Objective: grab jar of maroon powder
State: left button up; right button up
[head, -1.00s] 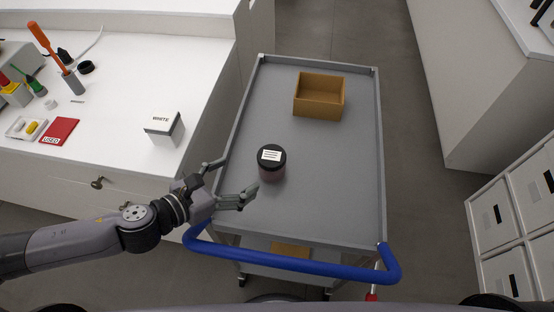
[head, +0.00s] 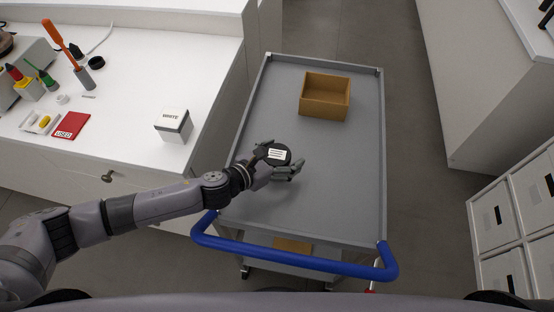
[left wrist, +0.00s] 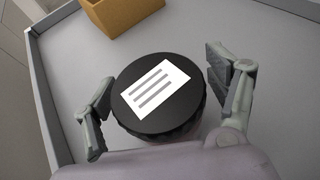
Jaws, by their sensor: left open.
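The jar (head: 277,154) stands upright on the grey cart top, with a black lid and a white label. Its maroon body is hidden in the head view now. My left gripper (head: 279,158) is around it, with one finger on each side. My right gripper is not in view.
The grey cart (head: 345,190) has raised edges and a blue handle (head: 290,262) at the front. An open tan box (head: 325,97) stands farther back on it. The cart's right side is clear.

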pick_arm(q)
jog(key=shift+x, duration=0.75)
jog(key=shift+a, duration=0.1)
jog(key=c, duration=1.3)
